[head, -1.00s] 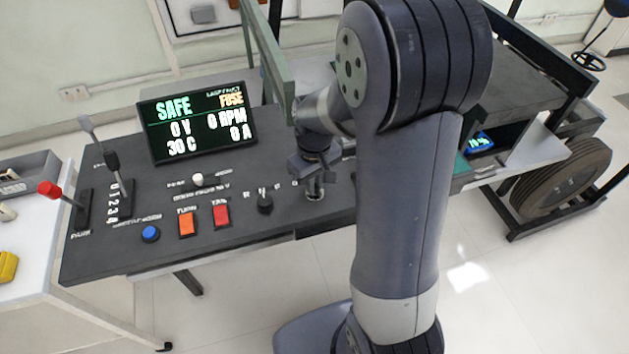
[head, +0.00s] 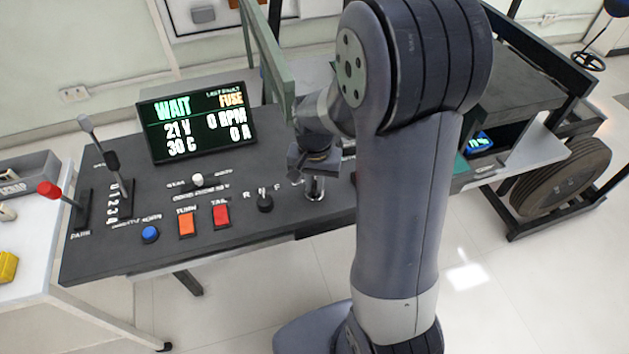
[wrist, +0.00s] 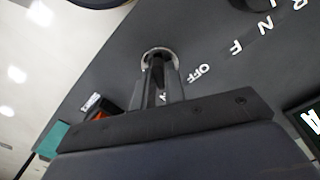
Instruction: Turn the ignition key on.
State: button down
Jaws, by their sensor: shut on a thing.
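The ignition switch shows as a round silver collar (wrist: 147,55) on the dark console, with OFF printed beside it and another label partly hidden by my fingers. In the head view the silver collar (head: 314,195) sits just under my gripper (head: 315,177). In the wrist view my gripper (wrist: 160,64) points down at the collar, its fingers shut on the key, which is mostly hidden between them. The display (head: 197,122) reads WAIT, 21 V, 30 C, 0 RPM, 0 A and FUSE.
Left of the switch are the R N F knob (head: 265,203), a red switch (head: 221,215), an orange switch (head: 187,224) and a blue button (head: 150,233). Levers stand at the console's left end. A green frame post (head: 268,60) rises close behind my wrist.

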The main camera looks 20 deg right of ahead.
aim_at(315, 184)
jog(key=shift+m, duration=0.4)
jog(key=c, duration=1.5)
grip_release()
jog(key=shift+o, duration=0.2)
notch_tip(315, 184, up, 11)
jog(key=shift+p, duration=0.3)
jog(key=shift+f, duration=0.15)
notch_tip(315, 184, down, 11)
jog(key=shift+r+b, duration=0.1)
jog(key=shift+b, duration=0.2)
